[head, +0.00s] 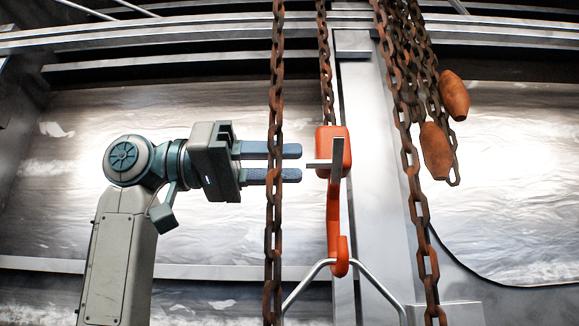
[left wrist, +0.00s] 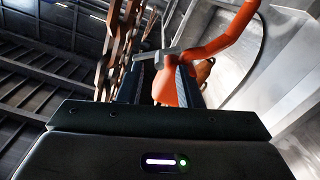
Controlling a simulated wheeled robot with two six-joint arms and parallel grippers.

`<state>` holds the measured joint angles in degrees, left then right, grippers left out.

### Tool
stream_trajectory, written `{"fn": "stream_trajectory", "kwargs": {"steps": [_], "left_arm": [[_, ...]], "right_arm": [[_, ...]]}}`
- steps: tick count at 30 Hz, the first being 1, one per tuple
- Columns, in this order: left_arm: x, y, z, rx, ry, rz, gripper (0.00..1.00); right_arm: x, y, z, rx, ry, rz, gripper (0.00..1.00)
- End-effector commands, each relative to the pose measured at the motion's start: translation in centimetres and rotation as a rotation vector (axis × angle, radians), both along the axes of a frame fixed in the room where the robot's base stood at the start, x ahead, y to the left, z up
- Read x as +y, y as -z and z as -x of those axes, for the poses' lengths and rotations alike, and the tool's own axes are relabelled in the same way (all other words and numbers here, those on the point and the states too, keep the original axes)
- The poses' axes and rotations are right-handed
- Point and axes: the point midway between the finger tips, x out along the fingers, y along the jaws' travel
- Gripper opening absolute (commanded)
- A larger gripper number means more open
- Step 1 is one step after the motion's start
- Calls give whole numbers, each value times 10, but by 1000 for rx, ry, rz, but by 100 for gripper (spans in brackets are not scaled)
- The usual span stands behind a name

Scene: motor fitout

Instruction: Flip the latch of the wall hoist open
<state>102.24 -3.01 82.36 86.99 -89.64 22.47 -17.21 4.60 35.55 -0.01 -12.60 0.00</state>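The orange hoist hook block (head: 326,133) hangs on a rusty chain in the head view, with its curved hook (head: 340,262) below. A grey metal latch (head: 337,158) lies across the block, with a short bar pointing left. My left gripper (head: 300,163) comes in from the left, level with the latch. Its two fingers are apart, one above the other, and the latch's bar end is just beyond their tips. In the left wrist view the latch (left wrist: 152,55) and orange block (left wrist: 166,85) show around the finger ends; contact cannot be told. My right gripper is not in view.
A rusty chain (head: 275,90) hangs in front of my left fingers. More chains (head: 405,110) with two orange-brown weights (head: 437,150) hang to the right. A bent metal bail (head: 365,268) sits in the hook. A metal post stands behind the hoist.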

Motion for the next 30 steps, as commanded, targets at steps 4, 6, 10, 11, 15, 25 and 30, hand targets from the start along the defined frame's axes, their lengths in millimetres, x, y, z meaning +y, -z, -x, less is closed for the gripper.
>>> {"fn": "stream_trajectory", "kwargs": {"steps": [4,6,10,11,15,25,30], "left_arm": [[31,5,-1,0,-5,0,32],[45,5,0,-1,-5,2,32],[69,4,0,0,-3,1,32],[73,3,0,0,-2,2,32],[88,2,0,0,0,-1,32],[93,0,0,0,1,-1,32],[93,0,0,0,1,-1,32]], "right_arm": [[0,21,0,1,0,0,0],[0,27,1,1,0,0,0],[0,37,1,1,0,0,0],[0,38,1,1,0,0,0],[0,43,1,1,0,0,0],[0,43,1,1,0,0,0],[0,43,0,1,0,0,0]]}}
